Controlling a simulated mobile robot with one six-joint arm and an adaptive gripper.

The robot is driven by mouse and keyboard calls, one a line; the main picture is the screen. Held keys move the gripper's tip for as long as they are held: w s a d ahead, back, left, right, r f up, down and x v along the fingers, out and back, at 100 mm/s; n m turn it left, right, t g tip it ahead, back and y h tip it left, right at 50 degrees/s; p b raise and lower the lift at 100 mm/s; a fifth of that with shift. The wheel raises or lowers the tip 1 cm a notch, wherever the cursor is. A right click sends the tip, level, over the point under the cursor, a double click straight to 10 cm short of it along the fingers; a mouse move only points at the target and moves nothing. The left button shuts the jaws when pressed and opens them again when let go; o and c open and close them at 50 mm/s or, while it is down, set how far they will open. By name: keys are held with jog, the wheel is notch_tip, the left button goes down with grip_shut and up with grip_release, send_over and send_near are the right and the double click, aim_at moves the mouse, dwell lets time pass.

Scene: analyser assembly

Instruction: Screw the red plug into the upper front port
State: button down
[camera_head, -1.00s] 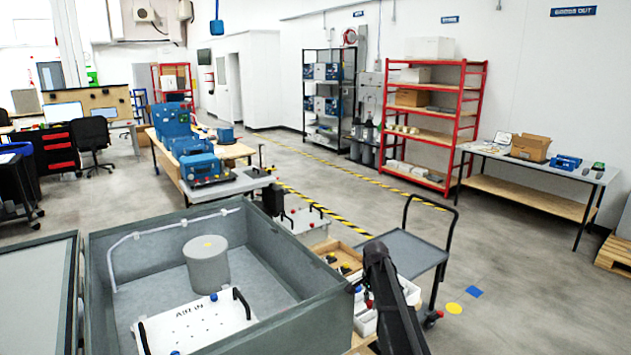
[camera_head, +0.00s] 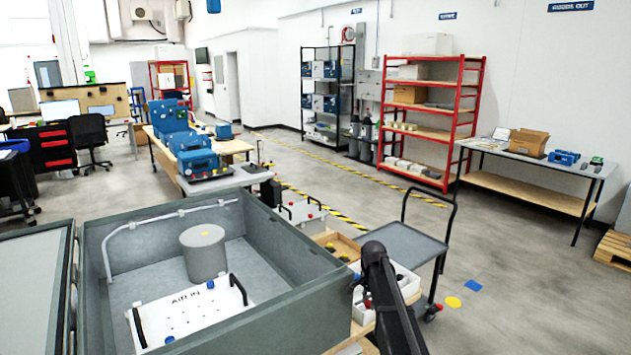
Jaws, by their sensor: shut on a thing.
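My dark arm link (camera_head: 392,305) rises at the bottom centre right. My gripper cannot be made out, and whatever it holds is hidden. A small red part (camera_head: 367,302) shows beside the arm, over a white box (camera_head: 408,283); I cannot tell if it is the red plug. A white panel (camera_head: 190,313) marked AIR IN, with black handles and several small holes, lies inside a large grey open enclosure (camera_head: 325,292). I cannot tell which opening is the upper front port.
A grey cylinder (camera_head: 203,253) stands in the enclosure. A wooden tray (camera_head: 343,243) of small parts is behind the white box. A grey trolley (camera_head: 400,248) stands to the right. A bench with blue instruments (camera_head: 197,163) is farther back. The floor at right is mostly clear.

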notch_tip(320, 180, down, 5)
jog(key=b, duration=0.3)
jog(key=shift+r, duration=0.15)
dwell(0.6)
